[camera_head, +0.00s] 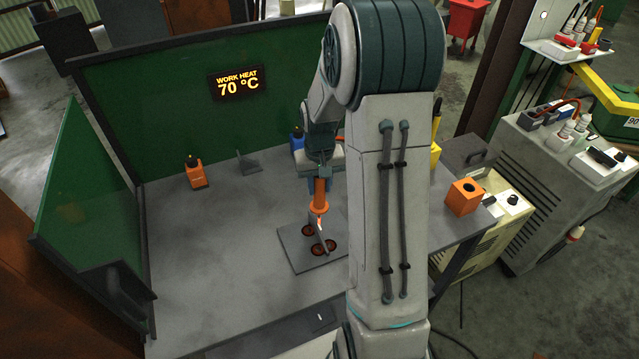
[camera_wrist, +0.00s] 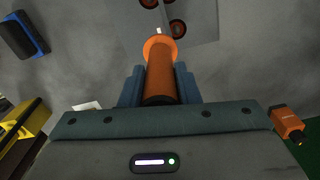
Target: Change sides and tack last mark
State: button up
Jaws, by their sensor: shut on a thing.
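My gripper (camera_head: 321,184) is shut on an orange torch (camera_head: 320,201), which points down over the workpiece. The torch's flared collar shows in the wrist view (camera_wrist: 160,48), with a small pale tip beyond it. The workpiece is a flat grey base plate (camera_head: 300,264) with a thin upright plate (camera_head: 324,240) on it. Several dark red round marks (camera_head: 308,230) lie on both sides of the upright plate; some also show in the wrist view (camera_wrist: 177,28). The torch tip is close to the upright plate's top; I cannot tell whether they touch. A display (camera_head: 238,85) reads "WORK HEAT 70 °C".
On the grey table (camera_head: 210,250) stand an orange device (camera_head: 196,172), a grey bracket (camera_head: 248,162) and a blue object (camera_head: 297,140). Green screens (camera_head: 150,110) close the back and left. An orange block with a hole (camera_head: 463,197) stands at right. The table's left front is clear.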

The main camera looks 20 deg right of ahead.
jog(key=shift+f+b, duration=0.7)
jog(key=shift+f, duration=0.05)
dwell(1.7)
